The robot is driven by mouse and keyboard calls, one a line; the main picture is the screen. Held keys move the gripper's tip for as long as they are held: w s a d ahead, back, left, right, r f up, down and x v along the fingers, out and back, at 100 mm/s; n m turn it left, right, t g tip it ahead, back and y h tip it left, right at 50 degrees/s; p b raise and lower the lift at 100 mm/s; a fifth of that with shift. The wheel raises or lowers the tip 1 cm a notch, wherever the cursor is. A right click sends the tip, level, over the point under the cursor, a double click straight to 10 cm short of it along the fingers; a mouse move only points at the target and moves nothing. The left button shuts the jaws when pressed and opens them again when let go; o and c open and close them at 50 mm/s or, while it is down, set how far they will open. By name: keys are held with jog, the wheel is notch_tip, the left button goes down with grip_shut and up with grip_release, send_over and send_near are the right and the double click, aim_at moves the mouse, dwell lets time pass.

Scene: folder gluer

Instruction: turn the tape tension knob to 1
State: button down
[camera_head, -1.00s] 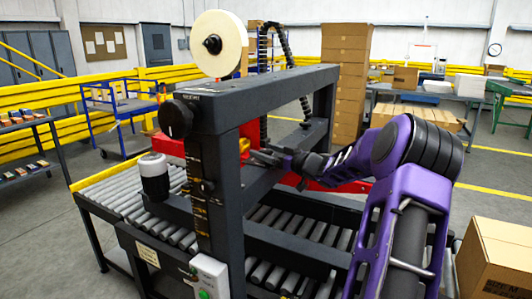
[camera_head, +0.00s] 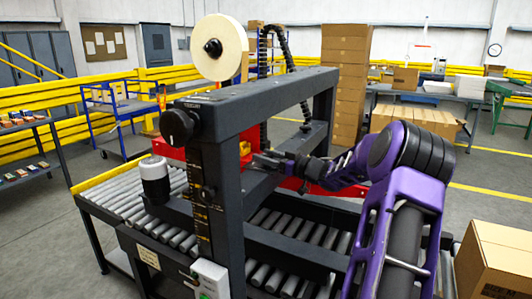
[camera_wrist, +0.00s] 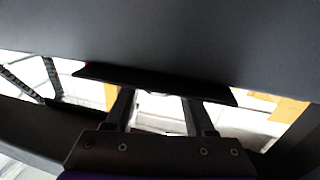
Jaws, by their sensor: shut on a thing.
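A tape machine's dark frame (camera_head: 262,108) stands over a roller conveyor, with a tape roll (camera_head: 220,47) on top. A round black knob (camera_head: 178,126) with a pale mark sits high on its left post; the label above it is too small to read. My gripper (camera_head: 258,159) is to the right of that post, under the top beam, apart from this knob. In the wrist view my gripper (camera_wrist: 160,103) has its fingers spaced apart, closed on a dark part (camera_wrist: 150,83) that spans their tips. I cannot tell whether this part is the tension knob.
A large dark surface (camera_wrist: 160,35) fills the top of the wrist view, close to the fingers. A black and white cylinder (camera_head: 154,180) stands left of the post. Rollers (camera_head: 120,197) lie below. A cardboard box (camera_head: 487,262) is at the lower right.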

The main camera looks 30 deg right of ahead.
jog(key=p, duration=0.1)
jog(key=n+y+p, duration=0.1)
jog(key=shift+r+g+y+p, duration=0.3)
jog(key=shift+g, duration=0.1)
jog(key=shift+w+f+n+g+y+p, duration=0.15)
jog(key=shift+n+g+y+p, duration=0.45)
jog(key=shift+n+y+p, duration=0.3)
jog(key=n+g+y, duration=0.1)
jog(key=y+p, duration=0.1)
jog(key=shift+f+n+g+y, duration=0.25)
jog(key=shift+n+g+y, duration=0.05)
jog(key=shift+n+g, duration=0.1)
jog(key=shift+n+g+y, duration=0.8)
jog(key=shift+g+y, duration=0.1)
jog(key=shift+n+g+y, duration=0.3)
jog(key=shift+g, duration=0.1)
jog(key=shift+c, duration=1.3)
grip_release()
jog(key=shift+s, duration=0.2)
